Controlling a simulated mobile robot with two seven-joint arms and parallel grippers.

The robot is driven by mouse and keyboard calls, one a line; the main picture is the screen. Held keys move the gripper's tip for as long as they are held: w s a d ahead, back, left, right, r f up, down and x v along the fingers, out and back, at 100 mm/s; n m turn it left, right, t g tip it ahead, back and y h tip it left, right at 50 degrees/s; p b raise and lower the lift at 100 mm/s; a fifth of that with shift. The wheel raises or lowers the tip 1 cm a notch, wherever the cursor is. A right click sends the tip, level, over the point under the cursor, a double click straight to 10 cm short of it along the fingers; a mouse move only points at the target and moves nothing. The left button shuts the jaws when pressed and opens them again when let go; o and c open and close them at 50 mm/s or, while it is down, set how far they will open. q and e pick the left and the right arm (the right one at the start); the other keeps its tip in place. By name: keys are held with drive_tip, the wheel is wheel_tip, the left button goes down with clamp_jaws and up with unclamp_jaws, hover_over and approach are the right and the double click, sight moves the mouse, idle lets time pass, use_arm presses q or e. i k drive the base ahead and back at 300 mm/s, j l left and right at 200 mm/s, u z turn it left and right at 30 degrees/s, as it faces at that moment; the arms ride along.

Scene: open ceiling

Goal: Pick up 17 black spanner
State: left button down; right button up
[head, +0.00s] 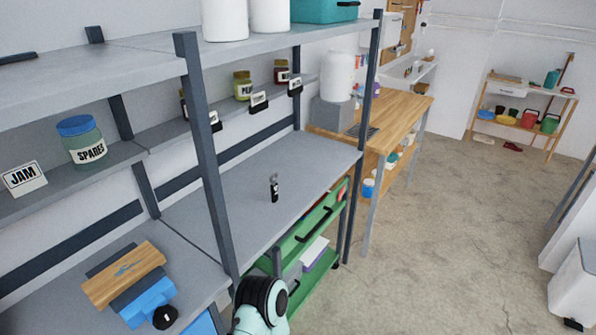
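A small dark object (274,188) with a lighter grey top stands on the middle grey shelf of the rack, near its front. It is too small to tell whether it is the black spanner, and no number is readable on it. A part of my own arm shows at the bottom centre, below and in front of the shelf. Neither gripper's fingers show in this view.
A wooden board (110,283) on a blue tool (150,301) sits on the lower left shelf. Rack posts (206,160) stand in front. A green cart (300,247) is under the shelf. A wooden workbench (400,108) stands behind.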

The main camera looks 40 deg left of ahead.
sight(274, 185)
drive_tip(key=i, duration=1.7)
drive_tip(key=i+u, duration=0.15)
drive_tip(key=u, duration=0.3)
drive_tip(key=i+l+u, duration=0.1)
drive_tip(key=u, duration=0.35)
drive_tip(key=i+l+u, duration=0.15)
drive_tip(key=u, duration=0.3)
drive_tip(key=i, duration=0.05)
